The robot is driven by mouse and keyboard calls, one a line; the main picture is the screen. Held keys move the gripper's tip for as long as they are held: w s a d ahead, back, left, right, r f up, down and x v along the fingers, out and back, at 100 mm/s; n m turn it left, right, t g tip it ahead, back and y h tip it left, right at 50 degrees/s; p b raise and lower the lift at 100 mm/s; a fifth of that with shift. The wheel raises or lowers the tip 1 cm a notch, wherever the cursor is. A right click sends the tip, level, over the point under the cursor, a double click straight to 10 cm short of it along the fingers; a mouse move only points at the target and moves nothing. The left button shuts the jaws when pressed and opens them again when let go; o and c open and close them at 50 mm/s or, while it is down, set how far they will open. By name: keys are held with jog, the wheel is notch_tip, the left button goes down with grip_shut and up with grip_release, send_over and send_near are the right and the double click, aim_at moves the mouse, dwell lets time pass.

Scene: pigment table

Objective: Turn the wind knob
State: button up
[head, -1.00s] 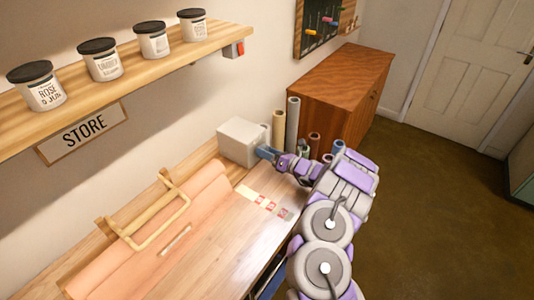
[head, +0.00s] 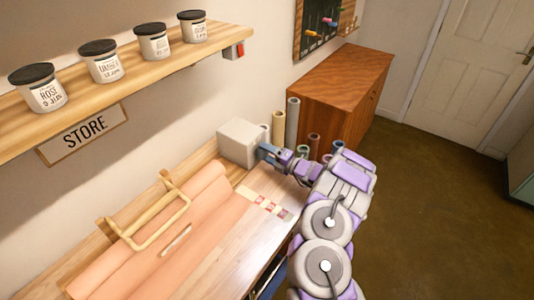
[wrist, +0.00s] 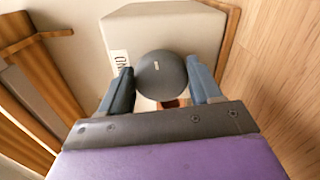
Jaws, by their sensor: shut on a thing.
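The wind knob (wrist: 161,76) is a dark grey round knob with a small white mark, on the front of a white box (wrist: 190,25). Part of a label shows beside it in the wrist view. The box (head: 241,143) stands at the back of the table in the head view, where the knob is hidden by my gripper. My gripper (wrist: 161,88) has one blue-grey finger on each side of the knob and is shut on it. In the head view my gripper (head: 266,153) reaches the box's front face from the right.
A peach sheet (head: 125,260) with a wooden frame (head: 155,235) lies on the table left of the box. Colour swatches (head: 262,204) lie in front. Several rolled tubes (head: 292,122) stand behind my arm, by a wooden cabinet (head: 340,85). A shelf with jars (head: 103,62) hangs above.

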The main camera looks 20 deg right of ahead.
jog(key=shift+d+m, duration=0.1)
jog(key=shift+m, duration=0.6)
jog(key=shift+f, duration=0.1)
jog(key=o, duration=0.8)
jog(key=shift+w+f, duration=0.1)
jog(key=shift+w, duration=0.05)
jog(key=shift+o, duration=1.1)
jog(key=shift+d, duration=0.1)
jog(key=p+v, duration=0.2)
jog(key=v, duration=1.5)
jog(key=shift+s+d+p, duration=0.15)
jog(key=shift+s+p, duration=0.1)
jog(key=shift+p, duration=0.1)
